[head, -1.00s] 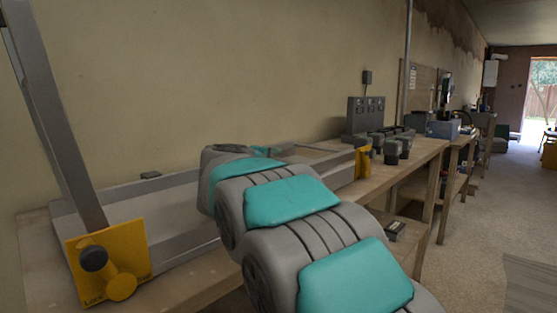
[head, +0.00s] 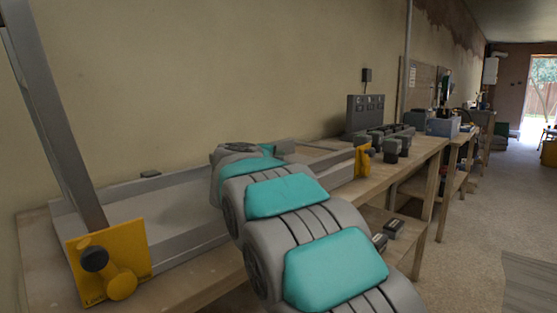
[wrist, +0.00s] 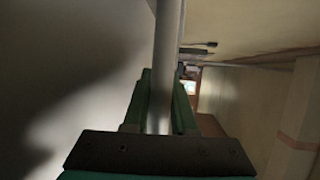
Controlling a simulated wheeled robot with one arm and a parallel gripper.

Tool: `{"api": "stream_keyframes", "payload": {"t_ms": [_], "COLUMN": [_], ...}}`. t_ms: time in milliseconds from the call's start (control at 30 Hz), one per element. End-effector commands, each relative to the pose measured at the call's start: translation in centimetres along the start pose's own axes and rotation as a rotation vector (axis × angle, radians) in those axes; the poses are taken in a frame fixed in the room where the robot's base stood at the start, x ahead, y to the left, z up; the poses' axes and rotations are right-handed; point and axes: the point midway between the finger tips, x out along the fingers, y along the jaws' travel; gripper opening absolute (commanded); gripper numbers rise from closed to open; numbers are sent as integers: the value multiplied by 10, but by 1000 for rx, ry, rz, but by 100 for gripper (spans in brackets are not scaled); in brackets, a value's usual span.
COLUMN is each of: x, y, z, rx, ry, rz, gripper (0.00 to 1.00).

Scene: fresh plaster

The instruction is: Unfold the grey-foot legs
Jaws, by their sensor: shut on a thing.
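A grey metal frame (head: 170,213) lies on the workbench against the wall. A grey leg (head: 50,120) stands up steeply from its near end, at a yellow bracket (head: 107,262) with a dark knob and a yellow knob. Another yellow bracket (head: 363,160) shows at the far end. The feet are out of view or hidden. In the wrist view my gripper (wrist: 161,88) has its green fingers shut on a grey bar (wrist: 169,35) running between them. My arm hides the gripper and the middle of the frame in the head view.
The wooden workbench (head: 190,292) runs along the wall. Beyond the frame stand a grey control box (head: 364,112) and several dark blocks (head: 391,146). Small dark items (head: 394,228) sit on the lower shelf. The floor (head: 490,210) at right is open.

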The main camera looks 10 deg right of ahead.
Motion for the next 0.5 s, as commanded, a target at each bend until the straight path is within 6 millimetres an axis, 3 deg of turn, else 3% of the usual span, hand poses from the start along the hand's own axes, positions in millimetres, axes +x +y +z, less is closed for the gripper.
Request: {"api": "stream_keyframes", "payload": {"t_ms": [133,500], "x": [0,0], "y": [1,1], "z": [0,0], "rx": [0,0], "ry": [0,0], "rz": [1,1], "gripper": [0,0]}}
